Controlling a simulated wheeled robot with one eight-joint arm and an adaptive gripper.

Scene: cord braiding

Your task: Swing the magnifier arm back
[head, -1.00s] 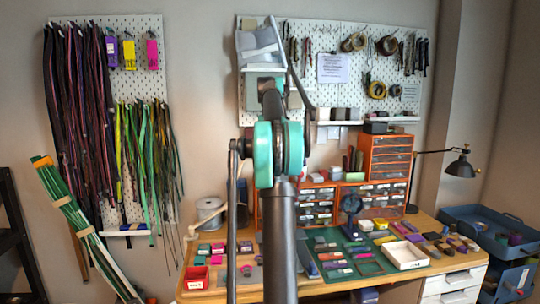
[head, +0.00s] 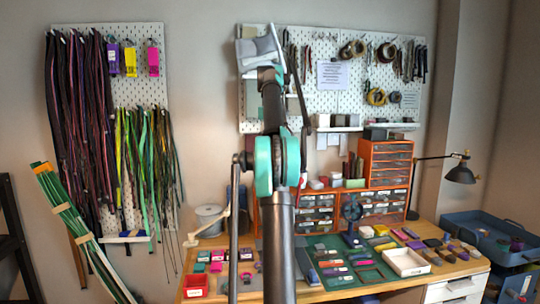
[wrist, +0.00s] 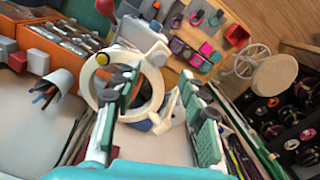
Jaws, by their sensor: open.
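A pale ring-shaped head (wrist: 153,98), which looks like the magnifier, shows in the wrist view behind my left finger and partly between my fingers. That finger covers part of it, and I cannot tell whether they touch. In the head view my own arm hides the middle of the bench's back.
The bench (head: 240,243) holds a green mat, a white tray (head: 405,261), a red bin (head: 195,285) and small coloured pieces. Orange drawers (head: 385,165) and a black lamp (head: 460,173) stand behind. In the wrist view a white cup (wrist: 50,90) with dark sticks stands left.

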